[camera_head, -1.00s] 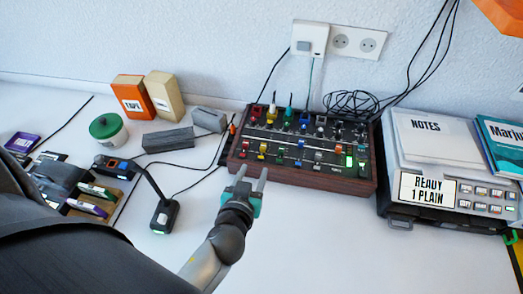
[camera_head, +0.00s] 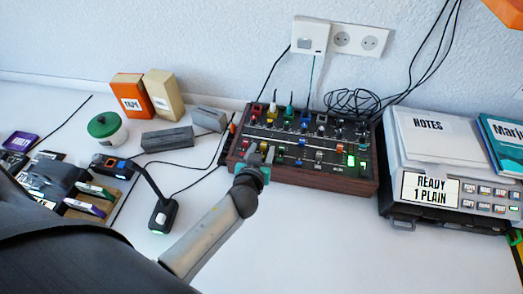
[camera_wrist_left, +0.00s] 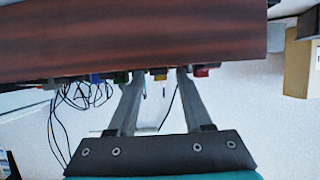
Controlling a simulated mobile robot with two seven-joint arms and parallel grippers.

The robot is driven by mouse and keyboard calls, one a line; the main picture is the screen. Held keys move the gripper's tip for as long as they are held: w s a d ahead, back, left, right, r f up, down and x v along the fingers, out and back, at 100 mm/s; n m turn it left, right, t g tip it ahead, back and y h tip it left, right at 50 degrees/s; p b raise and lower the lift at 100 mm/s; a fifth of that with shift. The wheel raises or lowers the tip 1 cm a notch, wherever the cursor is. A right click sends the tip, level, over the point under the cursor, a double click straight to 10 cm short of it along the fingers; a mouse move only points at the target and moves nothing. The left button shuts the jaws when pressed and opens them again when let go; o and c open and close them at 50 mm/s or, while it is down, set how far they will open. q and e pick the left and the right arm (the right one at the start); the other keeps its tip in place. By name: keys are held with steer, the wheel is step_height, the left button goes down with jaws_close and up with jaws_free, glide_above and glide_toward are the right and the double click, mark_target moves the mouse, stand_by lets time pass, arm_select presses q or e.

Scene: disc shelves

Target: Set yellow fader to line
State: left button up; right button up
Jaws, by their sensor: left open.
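The mixer (camera_head: 330,181) is a wood-sided box with a dark panel of coloured knobs and faders. A pale line crosses its panel. My left gripper (camera_head: 262,152) is at the front left of the mixer, its fingers over the panel edge and open. It largely covers the yellow fader in the head view. In the left wrist view, a yellow cap (camera_wrist_left: 160,75) shows between the open fingertips of the left gripper (camera_wrist_left: 157,72), with a red cap (camera_wrist_left: 202,71) to the right. Contact cannot be told. My right gripper is out of view.
A small black stand (camera_head: 163,216) is at the left, near grey blocks (camera_head: 167,138). Cables lie behind the mixer. The table in front is clear.

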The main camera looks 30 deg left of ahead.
arm_select(q)
steer(key=shift+c, duration=0.2)
jaws_close()
stand_by(1.1)
